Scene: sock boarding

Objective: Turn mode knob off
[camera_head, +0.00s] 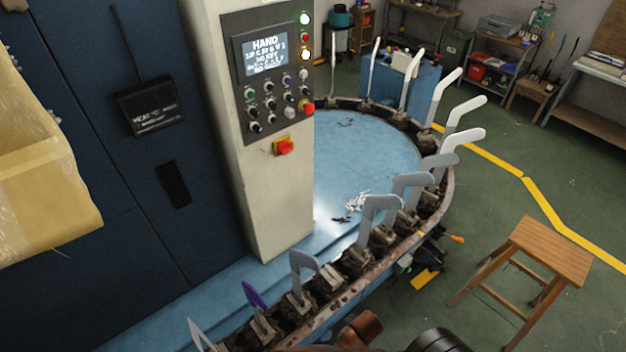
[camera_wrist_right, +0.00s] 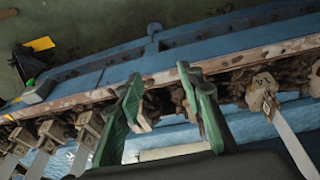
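The control panel (camera_head: 270,75) stands on a beige column at the upper middle of the head view. Its screen (camera_head: 264,52) reads HAND at the top. Below the screen are several small dark knobs and buttons, including a lower-left knob (camera_head: 255,127); their labels are too small to read, so I cannot tell which is the mode knob. My right gripper (camera_wrist_right: 159,76) shows in the right wrist view with its green fingers apart and nothing visible between them. It is near the machine's rusty rail, and the panel is not in that view. My left gripper is not in view.
A red knob on a yellow plate (camera_head: 285,147) sits below the panel. A curved conveyor rail (camera_head: 345,290) with upright sock boards (camera_head: 376,212) runs around the blue table (camera_head: 350,160). A wooden stool (camera_head: 545,250) stands on the right.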

